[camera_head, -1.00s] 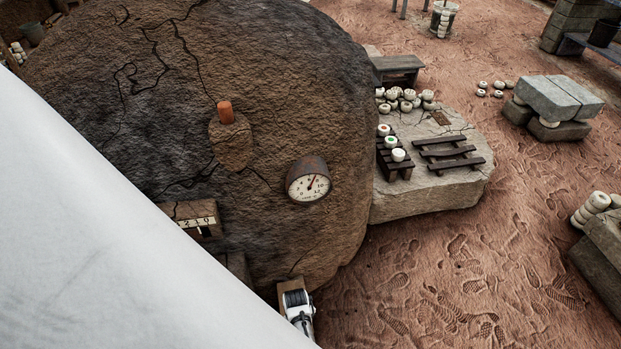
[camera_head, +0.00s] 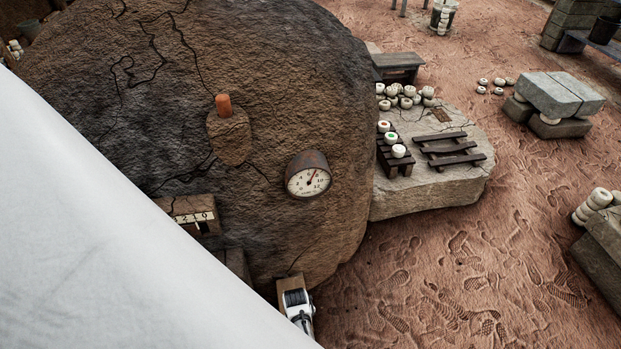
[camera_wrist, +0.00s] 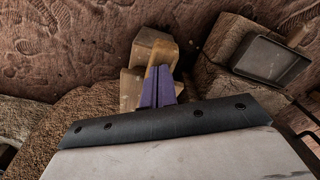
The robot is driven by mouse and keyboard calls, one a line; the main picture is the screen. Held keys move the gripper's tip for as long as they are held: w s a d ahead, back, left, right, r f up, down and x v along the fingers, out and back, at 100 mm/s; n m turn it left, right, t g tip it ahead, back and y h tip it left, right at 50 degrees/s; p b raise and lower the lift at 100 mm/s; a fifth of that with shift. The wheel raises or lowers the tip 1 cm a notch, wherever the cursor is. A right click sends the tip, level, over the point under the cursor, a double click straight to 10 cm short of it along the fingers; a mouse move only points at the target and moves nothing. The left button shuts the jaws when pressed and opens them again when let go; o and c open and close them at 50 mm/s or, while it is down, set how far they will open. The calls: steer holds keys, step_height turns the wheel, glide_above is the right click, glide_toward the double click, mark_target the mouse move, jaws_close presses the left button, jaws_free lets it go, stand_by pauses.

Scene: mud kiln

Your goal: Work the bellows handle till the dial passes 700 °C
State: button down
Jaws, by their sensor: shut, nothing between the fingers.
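The dial (camera_head: 308,176) sits on the right flank of the brown mud kiln (camera_head: 290,90). Its red needle points up and slightly right; I cannot read an exact value. In the wrist view, my gripper (camera_wrist: 158,87) shows as two purple fingers pressed together, shut and empty. Pale wooden blocks (camera_wrist: 153,45) stand just beyond and around the fingertips; I cannot tell whether they touch. I cannot make out for certain which part is the bellows handle. In the head view, my own pale arm covers the lower left and hides what lies behind it.
An orange plug (camera_head: 224,105) stands on the kiln above a numbered scale plate (camera_head: 193,217). A stone slab (camera_head: 440,193) at right holds dark racks and white pots. In the wrist view, a metal tray (camera_wrist: 270,60) rests at right. The footprinted ground (camera_head: 440,280) is open.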

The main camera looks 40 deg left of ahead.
step_height(320, 180, down, 6)
steer(key=b, duration=0.4)
steer(key=shift+r, duration=0.15)
step_height(320, 180, up, 8)
steer(key=p, duration=0.8)
steer(key=shift+r, duration=0.25)
steer(key=shift+f, duration=0.1)
